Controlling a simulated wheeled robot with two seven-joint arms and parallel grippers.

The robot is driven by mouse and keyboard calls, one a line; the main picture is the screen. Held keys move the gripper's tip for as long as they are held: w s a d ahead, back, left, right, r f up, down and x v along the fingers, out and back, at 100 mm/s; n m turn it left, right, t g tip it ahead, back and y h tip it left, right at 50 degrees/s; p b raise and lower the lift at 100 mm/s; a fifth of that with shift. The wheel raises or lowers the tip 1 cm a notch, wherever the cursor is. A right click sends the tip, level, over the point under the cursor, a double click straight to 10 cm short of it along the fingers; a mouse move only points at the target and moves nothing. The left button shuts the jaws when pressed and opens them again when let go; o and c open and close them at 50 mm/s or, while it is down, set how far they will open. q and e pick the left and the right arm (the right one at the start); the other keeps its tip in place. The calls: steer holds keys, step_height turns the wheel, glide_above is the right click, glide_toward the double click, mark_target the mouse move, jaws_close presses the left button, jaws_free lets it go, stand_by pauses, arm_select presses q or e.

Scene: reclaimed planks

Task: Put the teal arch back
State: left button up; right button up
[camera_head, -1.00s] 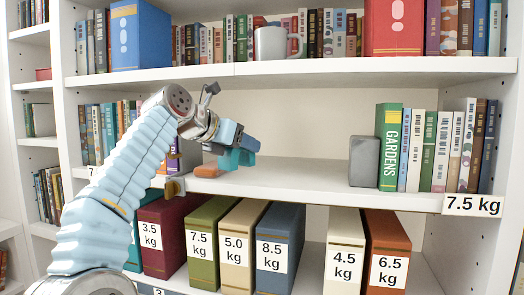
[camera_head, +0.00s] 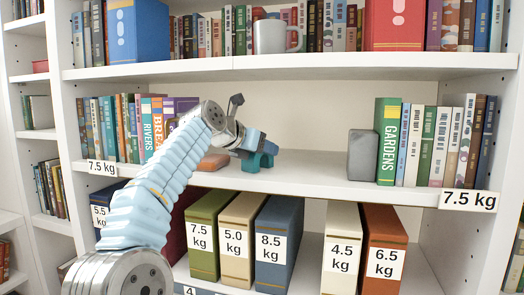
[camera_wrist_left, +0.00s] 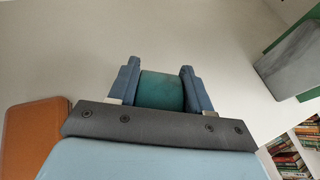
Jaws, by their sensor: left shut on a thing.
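The teal arch (camera_head: 258,161) is in my left gripper (camera_head: 264,148), over the middle shelf board (camera_head: 310,172). It is at or just above the board; I cannot tell whether it touches. In the left wrist view, the teal arch (camera_wrist_left: 161,90) sits between the two blue fingers of my left gripper (camera_wrist_left: 160,82), which is shut on it. The arch's lower part is hidden there by the gripper body. My right gripper is not in view.
A grey block (camera_head: 362,155) stands right of the arch, against a row of books with the green GARDENS book (camera_head: 387,140). An orange-brown block (camera_head: 213,163) lies left, partly behind my arm. Board between arch and grey block is clear. Weighted binders (camera_head: 280,220) stand below.

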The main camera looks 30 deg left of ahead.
arm_select(q)
steer(key=o, duration=1.3)
steer(key=v, duration=1.2)
steer(key=shift+r+b, duration=0.15)
steer(key=shift+b, duration=0.15)
steer(key=o, duration=0.5)
